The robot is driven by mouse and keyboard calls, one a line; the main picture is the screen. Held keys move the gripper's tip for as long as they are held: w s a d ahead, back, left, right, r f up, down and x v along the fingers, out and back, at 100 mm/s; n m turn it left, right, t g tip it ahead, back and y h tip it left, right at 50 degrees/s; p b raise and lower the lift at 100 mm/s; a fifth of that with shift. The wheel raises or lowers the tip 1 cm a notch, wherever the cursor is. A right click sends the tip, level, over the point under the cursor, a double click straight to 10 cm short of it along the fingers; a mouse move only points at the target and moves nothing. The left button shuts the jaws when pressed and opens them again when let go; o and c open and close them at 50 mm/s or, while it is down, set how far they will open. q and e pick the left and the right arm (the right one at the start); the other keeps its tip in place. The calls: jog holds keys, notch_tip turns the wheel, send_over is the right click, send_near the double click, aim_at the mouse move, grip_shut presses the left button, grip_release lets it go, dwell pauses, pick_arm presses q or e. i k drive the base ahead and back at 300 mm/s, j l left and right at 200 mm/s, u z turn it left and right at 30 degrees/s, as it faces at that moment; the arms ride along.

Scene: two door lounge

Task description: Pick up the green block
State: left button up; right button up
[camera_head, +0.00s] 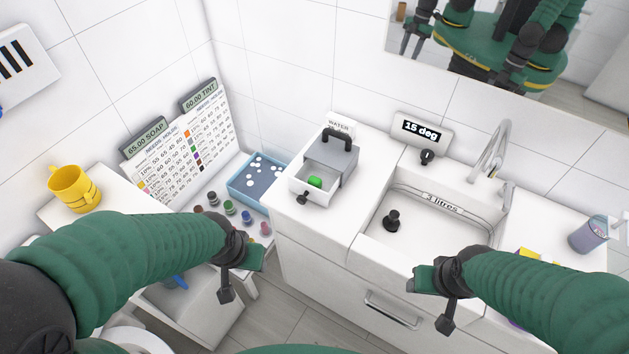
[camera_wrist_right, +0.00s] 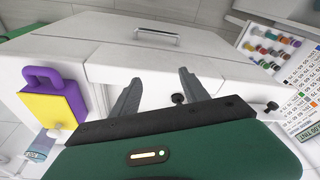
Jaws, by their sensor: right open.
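The green block (camera_head: 315,181) lies inside the pulled-out white drawer (camera_head: 308,194) of a small grey box (camera_head: 333,154) on the counter left of the sink. My left gripper (camera_head: 240,282) is in front of the counter, left of and lower than the drawer; its finger opening is not clear. My right gripper (camera_head: 432,300) is in front of the sink, apart from the drawer. In the right wrist view its two fingers (camera_wrist_right: 160,88) are spread with nothing between them. The block is not visible in that view.
The sink (camera_head: 430,215) with a black plug (camera_head: 391,220) and a tap (camera_head: 490,150) is right of the box. A blue tray (camera_head: 240,189) and several small pots (camera_head: 229,208) are at left. A yellow mug (camera_head: 74,187) stands further left. A yellow-and-purple padlock-shaped thing (camera_wrist_right: 53,97) shows in the right wrist view.

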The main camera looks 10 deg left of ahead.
aim_at(316, 182)
jog(key=i+u, duration=0.15)
jog(key=u, duration=0.25)
jog(key=i+l+u, duration=0.1)
jog(key=u, duration=0.35)
jog(key=i+l+u, duration=0.15)
jog(key=u, duration=0.25)
